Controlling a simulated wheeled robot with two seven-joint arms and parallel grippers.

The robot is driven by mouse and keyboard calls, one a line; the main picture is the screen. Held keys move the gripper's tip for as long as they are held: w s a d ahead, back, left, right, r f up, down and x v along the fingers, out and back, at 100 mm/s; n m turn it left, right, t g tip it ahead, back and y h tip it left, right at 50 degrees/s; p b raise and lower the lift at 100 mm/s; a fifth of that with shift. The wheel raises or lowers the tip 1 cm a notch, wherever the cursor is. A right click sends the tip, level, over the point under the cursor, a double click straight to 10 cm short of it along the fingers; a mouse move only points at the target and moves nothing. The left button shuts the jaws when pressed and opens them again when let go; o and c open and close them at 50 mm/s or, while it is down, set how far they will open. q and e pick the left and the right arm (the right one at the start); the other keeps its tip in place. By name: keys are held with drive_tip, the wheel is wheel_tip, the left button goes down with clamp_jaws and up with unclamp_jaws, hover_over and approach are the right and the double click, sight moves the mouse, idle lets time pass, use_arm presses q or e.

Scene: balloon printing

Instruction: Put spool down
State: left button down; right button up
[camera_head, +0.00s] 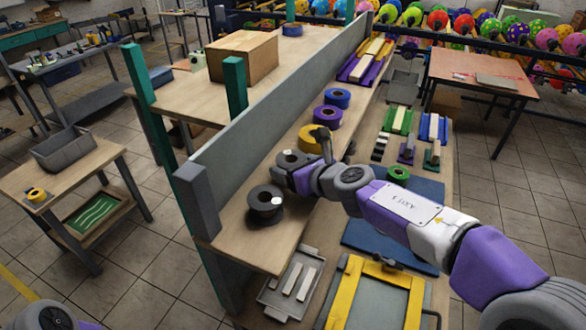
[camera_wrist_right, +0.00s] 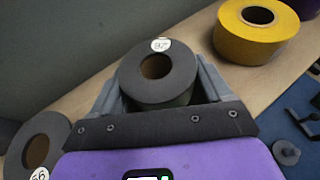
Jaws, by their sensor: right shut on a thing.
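A dark grey spool (camera_head: 289,157) is at the narrow wooden shelf beside the grey panel, between a black spool (camera_head: 265,207) and a yellow spool (camera_head: 312,137). My right gripper (camera_head: 292,172) is shut on the dark grey spool. In the right wrist view this spool (camera_wrist_right: 158,72) sits between the two fingers, upright, hole up, with a white label on its rim. It is at or just above the shelf; I cannot tell if it touches. The black spool (camera_wrist_right: 38,150) and yellow spool (camera_wrist_right: 257,22) stand apart from it. My left gripper is out of view.
The grey panel (camera_head: 270,98) rises close along the shelf's left side. Purple (camera_head: 327,115) and blue (camera_head: 337,97) spools stand farther back on the shelf. A yellow frame (camera_head: 347,290) and a metal tray (camera_head: 285,290) lie on the lower work surface in front.

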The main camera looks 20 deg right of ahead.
drive_tip(key=shift+f, duration=0.1)
drive_tip(key=o, duration=1)
drive_tip(key=shift+s+d+r, duration=0.1)
drive_tip(key=shift+s+r, duration=0.1)
drive_tip(key=shift+r, duration=0.15)
drive_tip(key=p+v, duration=0.3)
drive_tip(key=v, duration=0.8)
drive_tip(key=shift+s+p, duration=0.25)
drive_tip(key=shift+p, duration=0.1)
